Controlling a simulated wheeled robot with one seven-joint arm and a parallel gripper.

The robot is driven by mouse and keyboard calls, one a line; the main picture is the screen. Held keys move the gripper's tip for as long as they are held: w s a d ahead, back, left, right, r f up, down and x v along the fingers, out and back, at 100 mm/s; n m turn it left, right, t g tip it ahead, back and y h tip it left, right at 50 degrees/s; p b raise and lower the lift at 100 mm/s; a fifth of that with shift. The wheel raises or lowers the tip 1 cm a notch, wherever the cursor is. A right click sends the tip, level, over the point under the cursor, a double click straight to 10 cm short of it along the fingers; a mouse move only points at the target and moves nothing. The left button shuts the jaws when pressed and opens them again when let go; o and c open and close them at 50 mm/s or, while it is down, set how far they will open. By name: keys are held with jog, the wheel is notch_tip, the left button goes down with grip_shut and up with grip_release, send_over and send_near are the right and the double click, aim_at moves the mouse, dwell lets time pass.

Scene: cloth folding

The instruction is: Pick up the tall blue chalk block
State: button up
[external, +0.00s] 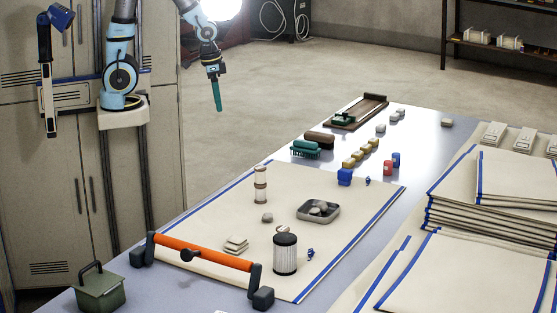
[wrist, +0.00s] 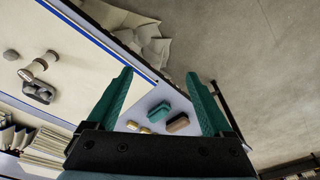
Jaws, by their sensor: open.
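A small upright blue block (external: 396,159) stands beside a red block (external: 388,168) on the table, to the right of a row of yellow blocks (external: 360,155). A wider blue item (external: 345,177) sits nearer, at the cloth's far edge; I cannot tell for certain which of the two is the tall chalk block. My gripper (external: 217,107) hangs high, left of and well apart from both, over the floor beyond the table. In the wrist view its two green fingers (wrist: 159,76) are spread and empty. I cannot make out any blue block in the wrist view.
A cream cloth (external: 215,225) with blue edges covers the near table, with a metal tray (external: 319,220), a mesh canister (external: 285,254) and an orange-handled bar (external: 205,251) on it. Green (external: 305,149) and brown (external: 320,138) brushes lie left of the yellow blocks. Folded cloths (external: 490,220) are stacked at right.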

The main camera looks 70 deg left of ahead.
jog(key=w+d+m, duration=0.5)
jog(key=w+m, duration=0.2)
jog(key=w, duration=0.3)
jog(key=m+t+y+b, duration=0.2)
jog(key=m+y, duration=0.1)
jog(key=m, duration=1.6)
send_near(345, 170)
jog(key=p+x, duration=0.2)
jog(key=x, duration=0.8)
jog(key=shift+p, duration=0.35)
jog(key=shift+c, duration=0.3)
grip_shut()
